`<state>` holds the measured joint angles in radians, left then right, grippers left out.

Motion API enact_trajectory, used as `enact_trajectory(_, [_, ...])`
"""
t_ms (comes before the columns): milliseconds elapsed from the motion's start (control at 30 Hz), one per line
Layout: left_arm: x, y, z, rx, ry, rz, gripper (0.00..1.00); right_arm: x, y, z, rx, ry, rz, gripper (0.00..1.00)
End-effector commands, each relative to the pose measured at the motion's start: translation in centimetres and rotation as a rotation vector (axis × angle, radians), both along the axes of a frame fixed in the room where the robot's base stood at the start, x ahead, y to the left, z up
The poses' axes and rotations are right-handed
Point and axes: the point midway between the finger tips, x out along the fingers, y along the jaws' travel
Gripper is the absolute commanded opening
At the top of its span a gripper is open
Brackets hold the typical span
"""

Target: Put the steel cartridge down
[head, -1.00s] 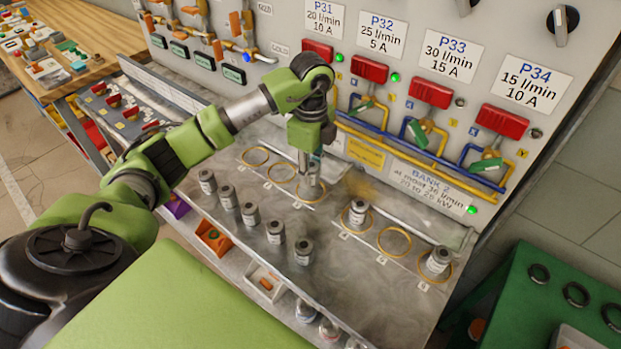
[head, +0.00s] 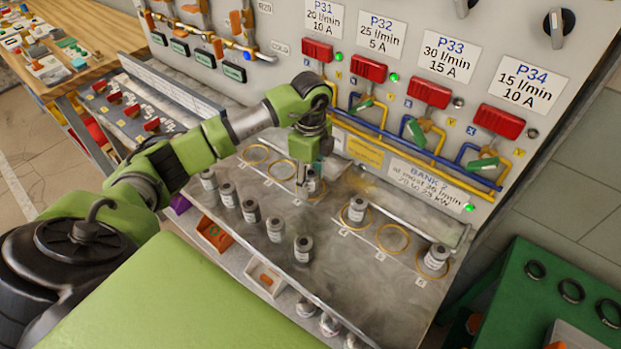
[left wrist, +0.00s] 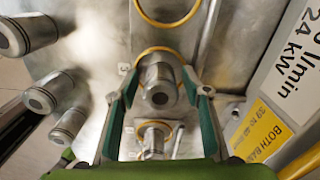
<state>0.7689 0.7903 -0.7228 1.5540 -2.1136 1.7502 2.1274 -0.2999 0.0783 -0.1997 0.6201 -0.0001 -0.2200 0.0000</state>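The steel cartridge (head: 314,186) stands in a yellow ring (head: 322,194) on the metal shelf, close to the panel. In the left wrist view the cartridge (left wrist: 160,84) is between my left fingers, with a narrow gap on each side. My left gripper (head: 303,182) is over it, pointing down, open around it. The gripper (left wrist: 161,88) has green inner pads. The gripper partly hides the cartridge in the head view. My right gripper is not in view.
Several cartridges (head: 250,211) stand in a row on the shelf's front part. Another cartridge (head: 356,209) stands in the neighbouring ring on the right, and one more (head: 436,257) in the far right ring. Two rings to the left and one ring (head: 393,239) to the right are empty.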

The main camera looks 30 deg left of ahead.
Motion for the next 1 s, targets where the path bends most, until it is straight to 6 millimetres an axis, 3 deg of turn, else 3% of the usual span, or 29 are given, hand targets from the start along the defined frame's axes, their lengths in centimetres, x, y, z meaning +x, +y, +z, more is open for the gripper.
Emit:
enact_trajectory(267, [0.1,0.0,0.7,0.0,-0.003,0.0,0.44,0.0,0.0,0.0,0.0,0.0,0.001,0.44])
enact_trajectory(367, [0.2,0.0,2.0,0.0,-0.006,0.0,0.44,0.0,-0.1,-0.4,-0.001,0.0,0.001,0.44])
enact_trajectory(767, [0.1,0.0,10.5,0.001,-0.005,0.0,0.44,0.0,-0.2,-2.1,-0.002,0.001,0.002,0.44])
enact_trajectory(1000, [0.1,0.0,12.2,0.0,-0.001,0.001,0.44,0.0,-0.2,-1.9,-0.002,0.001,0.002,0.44])
